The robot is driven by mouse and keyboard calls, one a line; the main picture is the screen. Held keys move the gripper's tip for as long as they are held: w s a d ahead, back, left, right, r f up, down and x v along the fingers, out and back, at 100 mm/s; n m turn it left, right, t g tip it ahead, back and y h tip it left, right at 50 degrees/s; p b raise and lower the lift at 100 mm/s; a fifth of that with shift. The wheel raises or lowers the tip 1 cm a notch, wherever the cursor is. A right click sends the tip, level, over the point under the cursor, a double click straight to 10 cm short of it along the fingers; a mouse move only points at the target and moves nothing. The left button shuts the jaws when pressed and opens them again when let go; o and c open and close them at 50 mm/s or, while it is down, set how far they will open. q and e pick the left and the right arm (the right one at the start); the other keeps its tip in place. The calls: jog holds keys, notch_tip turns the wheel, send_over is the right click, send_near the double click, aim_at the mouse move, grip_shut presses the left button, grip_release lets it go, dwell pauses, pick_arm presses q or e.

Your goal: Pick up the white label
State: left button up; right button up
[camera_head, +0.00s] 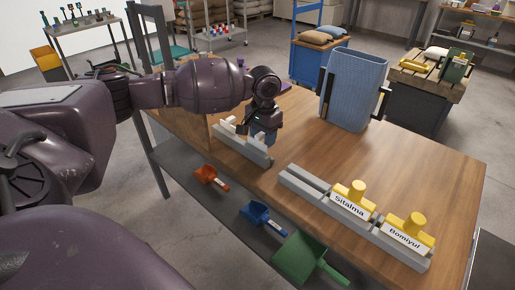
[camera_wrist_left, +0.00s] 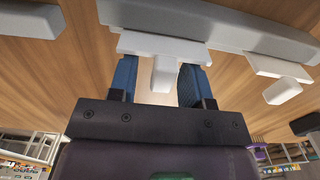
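Several white labels with block-like handles show in the left wrist view. One white label (camera_wrist_left: 163,46) is straight ahead of my left gripper (camera_wrist_left: 160,75), against a grey rail (camera_wrist_left: 225,36). Its handle lies between the two blue fingers, with gaps on both sides, so the gripper is open. My right gripper is out of view.
On the wooden table (camera_head: 400,160), a second grey rail (camera_head: 310,188) holds yellow-handled labels reading "Sitalma" (camera_head: 350,203) and "Bomiyul" (camera_head: 405,236). A blue bin (camera_head: 352,90) stands behind. Red (camera_head: 205,175), blue (camera_head: 256,213) and green (camera_head: 300,256) scoops lie on the lower shelf.

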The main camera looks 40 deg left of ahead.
pick_arm(q)
jog(key=c, duration=0.7)
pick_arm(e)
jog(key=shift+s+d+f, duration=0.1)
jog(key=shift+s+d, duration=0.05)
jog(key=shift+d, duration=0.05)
pick_arm(q)
notch_tip(320, 180, up, 9)
jog(key=shift+f+p, duration=0.2)
jog(key=shift+p, duration=0.7)
notch_tip(320, 180, up, 11)
jog(key=p, duration=0.2)
jog(key=shift+r, duration=0.2)
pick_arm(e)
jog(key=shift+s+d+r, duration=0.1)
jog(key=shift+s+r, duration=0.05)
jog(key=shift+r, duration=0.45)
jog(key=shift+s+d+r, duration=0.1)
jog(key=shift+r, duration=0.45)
